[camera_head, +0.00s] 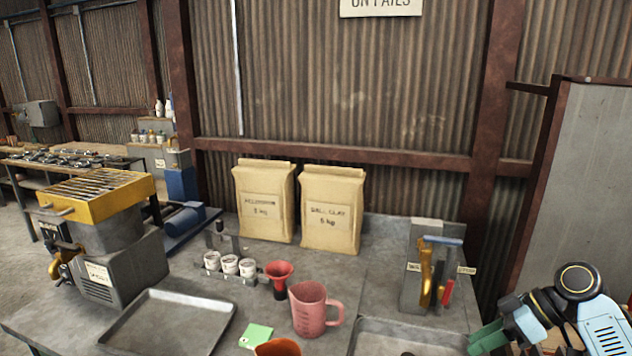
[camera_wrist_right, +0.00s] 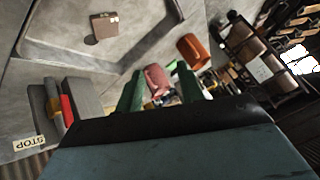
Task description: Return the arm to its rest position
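My right arm shows at the lower right of the head view, beside the front right of the bench (camera_head: 385,278). A green finger of my right gripper (camera_head: 490,338) points left near the edge of a grey tray (camera_head: 400,328). In the right wrist view, the two green fingers of my right gripper (camera_wrist_right: 158,82) stand apart. Nothing shows held between them; a pink jug (camera_wrist_right: 155,76) appears beyond the gap. My left gripper is in neither view.
The pink jug (camera_head: 312,309), a red funnel (camera_head: 279,275) and an orange cup (camera_head: 277,348) stand mid-bench. Two paper bags (camera_head: 332,212) stand behind. An empty tray (camera_head: 172,325) lies at left.

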